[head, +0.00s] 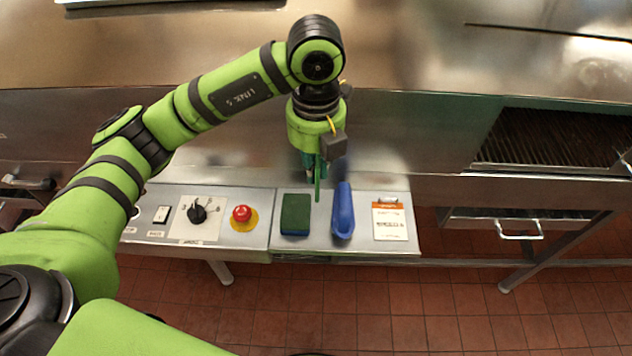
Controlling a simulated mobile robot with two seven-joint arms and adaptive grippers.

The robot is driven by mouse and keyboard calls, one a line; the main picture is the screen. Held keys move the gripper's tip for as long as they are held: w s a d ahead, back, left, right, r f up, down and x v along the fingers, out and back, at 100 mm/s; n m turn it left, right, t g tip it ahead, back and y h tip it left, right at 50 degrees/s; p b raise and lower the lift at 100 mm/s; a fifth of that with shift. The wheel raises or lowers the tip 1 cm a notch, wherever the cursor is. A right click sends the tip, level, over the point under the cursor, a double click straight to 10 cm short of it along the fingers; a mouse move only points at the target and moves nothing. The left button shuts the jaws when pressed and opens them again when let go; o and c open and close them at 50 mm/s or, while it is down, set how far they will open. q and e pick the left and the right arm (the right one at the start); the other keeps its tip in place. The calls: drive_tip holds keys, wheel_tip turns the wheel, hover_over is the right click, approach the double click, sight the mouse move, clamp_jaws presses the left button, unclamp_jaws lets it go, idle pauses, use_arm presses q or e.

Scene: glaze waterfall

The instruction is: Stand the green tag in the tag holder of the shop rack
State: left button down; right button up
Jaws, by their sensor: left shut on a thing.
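My left gripper (316,172) points down over the control ledge and is shut on a thin green piece, which I take as the green tag (318,188). The tag shows nearly edge-on as a narrow upright strip below the fingers, between a green block and a blue object. The wrist and fingers hide its upper part. I cannot make out the shop rack or its tag holder for sure in this view. My right gripper is not in view.
On the ledge are a dark green block (295,214), a long blue object (342,212) and a white and orange card (390,222). To the left are a red button (242,213) and a black knob (197,213). A grille (560,140) is at right.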

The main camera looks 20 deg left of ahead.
use_arm(q)
drive_tip(key=shift+r, duration=1.25)
drive_tip(key=s+a+f+n, duration=0.2)
drive_tip(key=n, duration=1.4)
drive_tip(key=s+a+f+n, duration=0.1)
drive_tip(key=a+f+n, duration=0.2)
drive_tip(key=n, duration=1.3)
drive_tip(key=shift+s+n, duration=0.4)
drive_tip(key=shift+f, duration=0.1)
